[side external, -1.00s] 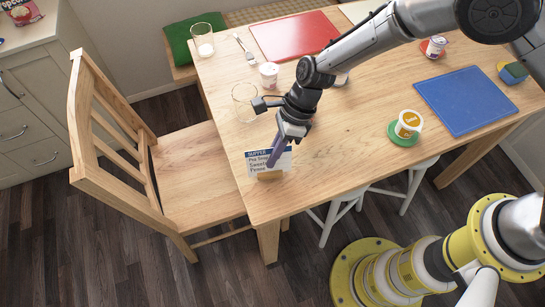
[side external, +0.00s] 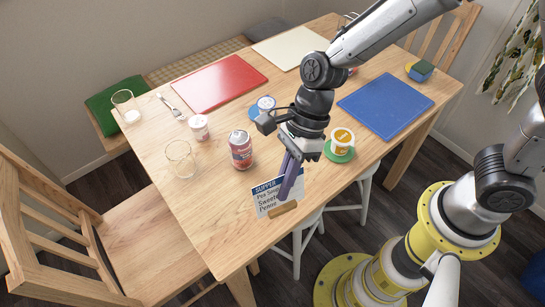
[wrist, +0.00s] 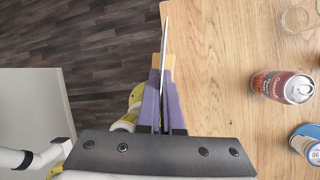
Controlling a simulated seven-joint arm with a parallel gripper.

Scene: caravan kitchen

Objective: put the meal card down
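The meal card (side external: 266,199) is a white card with a blue "SUPPER" heading and a wooden foot (side external: 284,209). My gripper (side external: 290,180) has purple fingers and is shut on the card, which looks slightly tilted in the side view. The card is at the near long edge of the wooden table (side external: 215,220). In the wrist view the card (wrist: 164,50) is seen edge-on between the fingers (wrist: 161,80), along the table's edge, with parts of its foot showing on both sides. I cannot tell whether the foot touches the table.
A red can (side external: 241,150) stands left of the gripper. A tub (side external: 342,138) on a green coaster is to the right. An empty glass (side external: 181,160), a white pot (side external: 199,127) and a blue mat (side external: 385,106) are around. The near left table corner is bare.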

